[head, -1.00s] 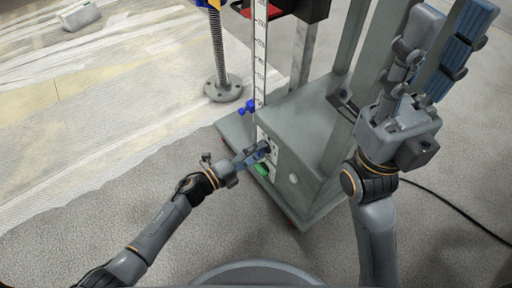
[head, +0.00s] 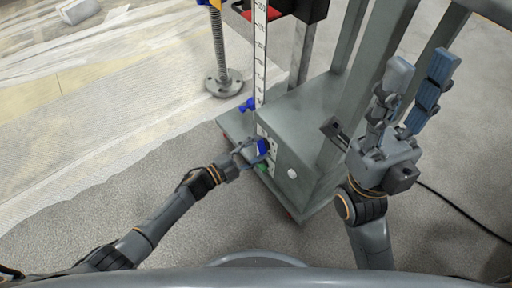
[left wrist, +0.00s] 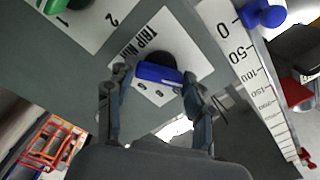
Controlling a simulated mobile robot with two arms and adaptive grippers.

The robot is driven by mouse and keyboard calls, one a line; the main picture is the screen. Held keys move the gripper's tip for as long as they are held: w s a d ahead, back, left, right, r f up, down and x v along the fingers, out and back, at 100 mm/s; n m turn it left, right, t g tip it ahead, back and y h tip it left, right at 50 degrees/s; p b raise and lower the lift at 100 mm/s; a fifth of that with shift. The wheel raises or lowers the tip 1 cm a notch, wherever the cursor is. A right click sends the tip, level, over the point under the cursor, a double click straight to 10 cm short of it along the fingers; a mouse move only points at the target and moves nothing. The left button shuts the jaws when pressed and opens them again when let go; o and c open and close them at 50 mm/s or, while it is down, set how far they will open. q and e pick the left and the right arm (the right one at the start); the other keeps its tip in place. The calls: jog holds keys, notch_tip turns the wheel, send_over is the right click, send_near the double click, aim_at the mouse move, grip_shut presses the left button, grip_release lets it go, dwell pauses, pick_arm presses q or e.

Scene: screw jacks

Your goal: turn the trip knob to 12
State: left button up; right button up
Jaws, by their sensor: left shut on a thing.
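The trip knob, a blue bar on a black round base, shows in the left wrist view (left wrist: 158,73) on a white plate (left wrist: 184,38) lettered "TRIP NM". It also shows in the head view as a small blue patch (head: 262,147). My left gripper (head: 255,151) is at the front panel; in the left wrist view its fingers (left wrist: 155,85) stand on either side of the blue bar, shut on it. Numbers on the plate are too small or hidden to read, so the setting cannot be told. My right gripper (head: 421,72) is raised at the right, fingers apart and empty.
A green knob (left wrist: 53,6) sits on a neighbouring plate marked 1 and 2. A blue thumb knob (head: 247,104) is beside the vertical scale (head: 260,50). A screw column (head: 218,50) stands behind. A post rises near my right gripper; a black cable lies at the right.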

dwell(0.4)
pick_arm(q)
jog(key=o, duration=1.2)
jog(key=shift+c, duration=0.2)
jog(key=v, duration=1.2)
